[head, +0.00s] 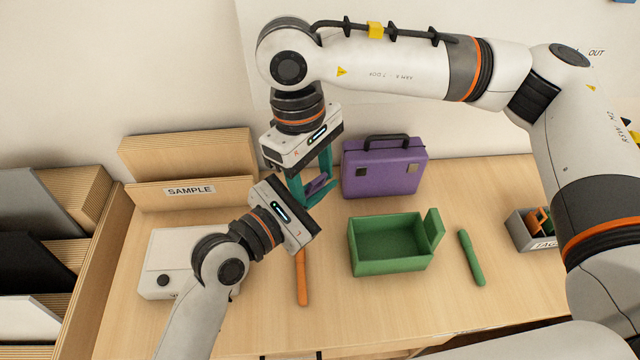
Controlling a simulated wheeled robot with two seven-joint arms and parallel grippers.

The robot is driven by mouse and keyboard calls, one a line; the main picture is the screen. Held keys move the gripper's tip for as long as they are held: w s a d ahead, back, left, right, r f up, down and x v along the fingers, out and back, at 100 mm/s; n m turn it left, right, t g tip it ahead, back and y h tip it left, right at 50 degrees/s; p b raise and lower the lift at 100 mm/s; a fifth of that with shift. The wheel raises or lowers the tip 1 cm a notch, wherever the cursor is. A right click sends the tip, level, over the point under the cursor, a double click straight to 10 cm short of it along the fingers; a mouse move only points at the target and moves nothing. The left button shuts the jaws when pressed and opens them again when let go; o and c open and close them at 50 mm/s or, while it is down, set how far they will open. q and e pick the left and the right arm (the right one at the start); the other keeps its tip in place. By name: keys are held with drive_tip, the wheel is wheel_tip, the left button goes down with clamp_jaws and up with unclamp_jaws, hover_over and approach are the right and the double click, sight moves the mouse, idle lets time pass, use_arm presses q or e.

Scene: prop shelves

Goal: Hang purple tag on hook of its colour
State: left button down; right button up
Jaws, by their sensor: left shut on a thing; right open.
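A small purple tag (317,183) is at the fingers of both grippers, above the table and in front of the purple case. My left gripper (318,193), coming from the lower left, is shut on it. My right gripper (312,188) reaches down from above with its teal fingers apart around the same spot; it is open. The fingers overlap in the picture, so whether the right fingers touch the tag cannot be told. Part of the tag is hidden by fingers. No hook can be made out in this view.
A purple case (384,172) stands behind an open green box (385,262). An orange stick (301,278) and a green marker (470,257) lie on the table (505,200). A grey tags bin (522,234) is at right. A SAMPLE file holder (150,196) and white device (160,250) are left.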

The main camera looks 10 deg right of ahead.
drive_tip(key=shift+a+r, duration=0.15)
drive_tip(key=shift+a, duration=0.2)
